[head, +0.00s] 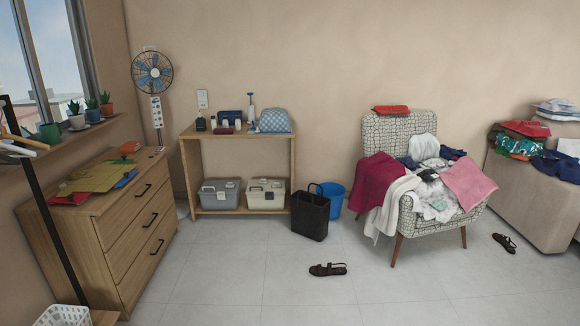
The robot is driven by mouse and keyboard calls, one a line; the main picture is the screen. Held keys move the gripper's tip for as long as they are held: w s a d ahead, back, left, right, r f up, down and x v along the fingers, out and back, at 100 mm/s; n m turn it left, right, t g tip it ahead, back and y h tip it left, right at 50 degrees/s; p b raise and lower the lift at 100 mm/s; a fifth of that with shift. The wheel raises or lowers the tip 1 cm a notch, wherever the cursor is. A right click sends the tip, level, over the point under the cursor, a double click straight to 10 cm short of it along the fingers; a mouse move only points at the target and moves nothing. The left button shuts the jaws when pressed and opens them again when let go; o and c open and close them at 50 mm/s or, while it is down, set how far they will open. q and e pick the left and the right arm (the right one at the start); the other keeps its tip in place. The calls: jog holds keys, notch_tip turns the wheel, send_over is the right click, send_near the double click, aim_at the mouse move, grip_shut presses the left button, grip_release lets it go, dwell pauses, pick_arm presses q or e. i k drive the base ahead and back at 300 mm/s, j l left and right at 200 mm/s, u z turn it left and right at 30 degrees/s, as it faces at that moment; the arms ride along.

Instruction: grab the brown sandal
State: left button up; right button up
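A dark brown sandal (328,269) lies flat on the tiled floor, in front of the black bag and left of the armchair. A second dark sandal (504,243) lies on the floor to the right of the armchair. Both look alike in colour, a very dark brown. Neither of my grippers shows in the head view. Nothing covers either sandal.
A patterned armchair (398,135) heaped with clothes stands behind the sandals. A black bag (310,216) and a blue bucket (333,199) stand near a wooden shelf (186,165). A wooden dresser (110,235) is at left. The front floor is clear.

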aim_at(318, 271)
jog(key=i+j, duration=0.1)
jog(key=i, duration=2)
